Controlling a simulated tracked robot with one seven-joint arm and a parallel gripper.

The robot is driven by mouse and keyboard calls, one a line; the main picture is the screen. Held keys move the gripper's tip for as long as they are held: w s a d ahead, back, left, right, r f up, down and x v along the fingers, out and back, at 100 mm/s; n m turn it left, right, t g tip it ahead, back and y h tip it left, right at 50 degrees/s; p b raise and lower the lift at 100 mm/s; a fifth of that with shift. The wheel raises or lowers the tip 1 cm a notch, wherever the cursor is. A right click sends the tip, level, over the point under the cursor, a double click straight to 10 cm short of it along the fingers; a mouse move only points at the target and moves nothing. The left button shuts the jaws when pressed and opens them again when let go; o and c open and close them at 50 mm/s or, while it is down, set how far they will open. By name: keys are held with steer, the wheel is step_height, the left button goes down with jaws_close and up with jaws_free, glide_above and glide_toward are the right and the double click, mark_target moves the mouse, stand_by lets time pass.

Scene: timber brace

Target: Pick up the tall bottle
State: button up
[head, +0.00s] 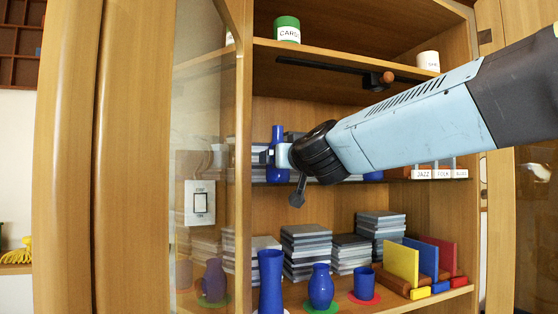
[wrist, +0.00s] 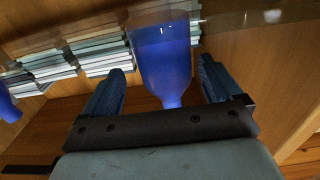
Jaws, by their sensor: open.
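A blue bottle (head: 278,135) with a narrow neck stands on the middle shelf of the cabinet. My gripper (head: 272,156) is at its body, partly covering it in the head view. In the wrist view the blue bottle (wrist: 163,55) lies between the two open fingers of my gripper (wrist: 160,85), with a visible gap on each side. A tall blue vessel (head: 270,280) stands on the lower shelf, cut off by the picture's bottom edge.
A round blue vase (head: 320,286) and a blue cup (head: 364,283) stand on the lower shelf before stacks of grey cases (head: 306,250). A glass door (head: 205,130) is at left. A green tin (head: 287,29) stands on the top shelf.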

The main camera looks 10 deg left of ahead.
steer(key=x, duration=0.3)
steer(key=shift+a+f, duration=0.15)
steer(key=shift+a, duration=0.25)
steer(key=shift+w+a, duration=0.3)
steer(key=shift+w, duration=0.3)
steer(key=c, duration=1.2)
